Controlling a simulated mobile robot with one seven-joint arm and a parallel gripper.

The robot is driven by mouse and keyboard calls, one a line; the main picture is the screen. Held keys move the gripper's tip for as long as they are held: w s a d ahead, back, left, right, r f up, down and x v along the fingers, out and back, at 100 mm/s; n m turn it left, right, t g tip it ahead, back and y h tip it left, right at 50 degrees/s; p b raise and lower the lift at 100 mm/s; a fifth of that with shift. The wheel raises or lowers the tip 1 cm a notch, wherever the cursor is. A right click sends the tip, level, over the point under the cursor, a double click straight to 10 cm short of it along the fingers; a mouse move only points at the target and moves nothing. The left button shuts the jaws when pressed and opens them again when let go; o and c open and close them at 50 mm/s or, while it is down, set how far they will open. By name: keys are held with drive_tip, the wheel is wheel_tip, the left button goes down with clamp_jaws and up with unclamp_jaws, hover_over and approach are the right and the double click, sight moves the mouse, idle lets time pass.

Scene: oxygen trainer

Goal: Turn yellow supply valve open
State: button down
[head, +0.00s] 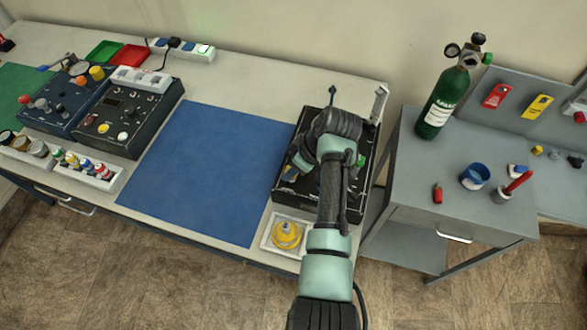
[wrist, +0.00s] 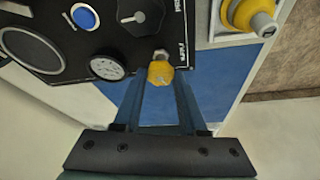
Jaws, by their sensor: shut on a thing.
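In the head view my arm covers much of the black panel (head: 292,207), and the gripper's tips are at the panel's left edge. The valve is mostly hidden there.
A white tray with a yellow fitting (head: 287,235) sits just in front of the panel. A blue mat (head: 205,170) lies clear to the left. A green oxygen cylinder (head: 443,100) stands on the grey cart (head: 412,185) at right.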

drive_tip(key=shift+n, duration=0.3)
drive_tip(key=shift+c, duration=2.3)
unclamp_jaws()
drive_tip(key=b+v, duration=0.2)
drive_tip(key=v, duration=1.1)
drive_tip(key=shift+w, duration=0.15)
